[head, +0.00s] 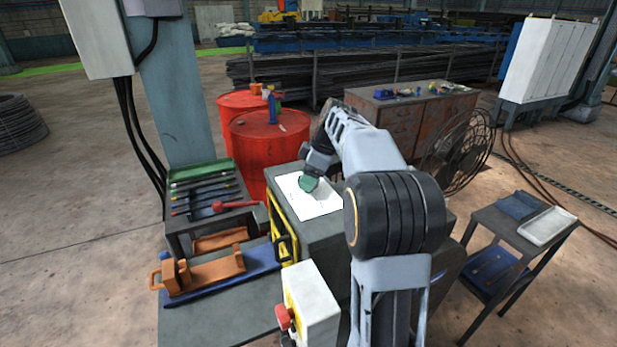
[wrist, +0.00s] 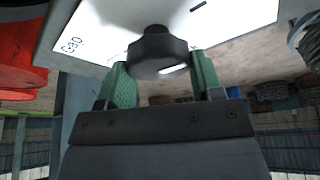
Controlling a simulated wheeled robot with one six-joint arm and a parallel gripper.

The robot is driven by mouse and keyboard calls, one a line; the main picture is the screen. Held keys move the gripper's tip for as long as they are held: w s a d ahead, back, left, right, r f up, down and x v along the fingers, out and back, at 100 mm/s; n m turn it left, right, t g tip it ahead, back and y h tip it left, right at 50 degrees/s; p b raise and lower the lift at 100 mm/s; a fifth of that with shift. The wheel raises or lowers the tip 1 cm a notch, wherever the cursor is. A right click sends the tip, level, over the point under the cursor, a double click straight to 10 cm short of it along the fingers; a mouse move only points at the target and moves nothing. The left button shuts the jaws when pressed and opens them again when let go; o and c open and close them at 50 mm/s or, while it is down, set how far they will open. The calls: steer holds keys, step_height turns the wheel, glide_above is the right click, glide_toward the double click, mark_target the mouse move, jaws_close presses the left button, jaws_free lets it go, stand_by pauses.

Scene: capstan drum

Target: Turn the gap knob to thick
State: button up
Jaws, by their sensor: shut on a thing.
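The gap knob (wrist: 155,44) is a dark round knob with a white pointer mark, on a white plate (wrist: 95,30) in the wrist view. My gripper (wrist: 160,62) has green fingers on either side of the knob and is shut on it. The pointer mark sits on the knob's near edge, right of its middle. Part of the word "Gap" and a short dark line show on the plate; the other labels are hidden or cut off. In the head view the plate (head: 322,207) lies on the dark machine box, my gripper (head: 308,183) is over it, and the knob is hidden.
A red-handled lever (head: 232,206) and a rack of tools (head: 202,180) stand left of the box. A white control box with a red button (head: 309,305) is in front. Red drums (head: 270,140) stand behind. A small side table (head: 513,228) is at right.

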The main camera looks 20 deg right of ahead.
steer(key=m+t+h+b, duration=0.1)
steer(key=m+b, duration=0.1)
steer(key=m, duration=0.2)
steer(key=m+t+h, duration=0.1)
steer(key=m, duration=0.3)
steer(key=shift+m+b, duration=0.3)
steer(key=m+h, duration=0.2)
steer(key=m, duration=0.2)
steer(key=shift+r, duration=0.1)
steer(key=shift+m+h, duration=0.8)
steer(key=shift+m, duration=1.3)
steer(key=shift+p, duration=0.3)
steer(key=o, duration=0.9)
steer(key=shift+o, duration=0.2)
